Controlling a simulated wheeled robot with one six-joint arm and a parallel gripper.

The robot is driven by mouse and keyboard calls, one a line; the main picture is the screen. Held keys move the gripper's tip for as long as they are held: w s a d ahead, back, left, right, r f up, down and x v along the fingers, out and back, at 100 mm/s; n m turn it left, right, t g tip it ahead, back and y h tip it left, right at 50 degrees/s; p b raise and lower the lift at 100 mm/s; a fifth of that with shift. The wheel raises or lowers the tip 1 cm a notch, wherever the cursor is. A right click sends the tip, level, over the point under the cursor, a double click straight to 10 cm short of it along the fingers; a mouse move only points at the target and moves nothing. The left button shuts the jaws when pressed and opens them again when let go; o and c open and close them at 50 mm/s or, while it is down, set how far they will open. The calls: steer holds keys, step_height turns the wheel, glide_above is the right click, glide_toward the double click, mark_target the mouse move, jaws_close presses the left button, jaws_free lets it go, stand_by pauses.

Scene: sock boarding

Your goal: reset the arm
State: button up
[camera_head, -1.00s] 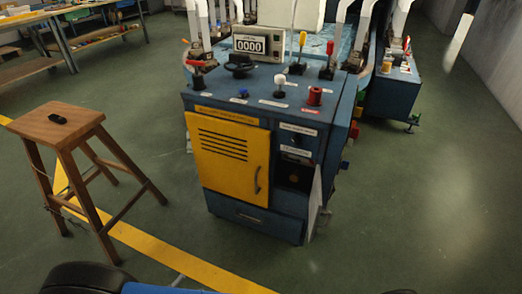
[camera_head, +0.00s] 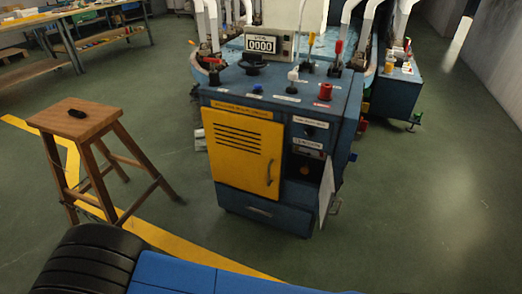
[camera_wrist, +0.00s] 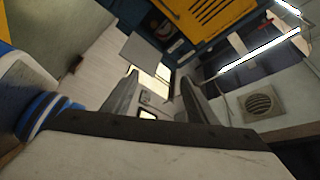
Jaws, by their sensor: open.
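My gripper (camera_wrist: 158,78) shows in the wrist view, its two dark fingers apart with nothing held between them. It is not seen in the head view. The blue control cabinet (camera_head: 236,198) with a yellow slotted door (camera_head: 240,150) stands in the middle of the head view. A small white door (camera_head: 327,190) at its right front hangs open beside a dark compartment with an orange thing (camera_head: 305,170) inside. In the wrist view the yellow door (camera_wrist: 205,15) shows tilted at the top, beyond the fingers and apart from them.
A counter reading 0000 (camera_head: 261,44), knobs and levers top the cabinet. Workbenches (camera_head: 70,35) stand at the back left. The floor at the right is clear.

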steer(key=w+d+r+m+g+y, duration=0.1)
steer(key=w+d+r+m+g, duration=0.55)
steer(key=d+m, duration=0.2)
steer(key=w+d+r+m+g, duration=0.5)
steer(key=w+d+r+m, duration=0.25)
steer(key=d, duration=0.25)
steer(key=d+r+m+g+y, duration=0.2)
steer(key=d+r+m+y, duration=0.1)
steer(key=d+m, duration=0.45)
steer(key=d+r+m+g+y, duration=0.2)
steer(key=d+r+m+y, duration=0.15)
steer(key=d+m, duration=0.35)
steer(key=s+d+r+m+t+y, duration=0.3)
steer(key=s+d+m, duration=0.1)
steer(key=d+m, duration=0.4)
steer(key=s+d+r+m+t+y, duration=0.3)
steer(key=d+m, duration=0.4)
steer(key=m, duration=0.6)
steer(key=shift+s+d+r+y, duration=0.45)
steer(key=shift+s+r, duration=0.35)
steer(key=shift+s, duration=0.2)
steer(key=shift+t, duration=0.25)
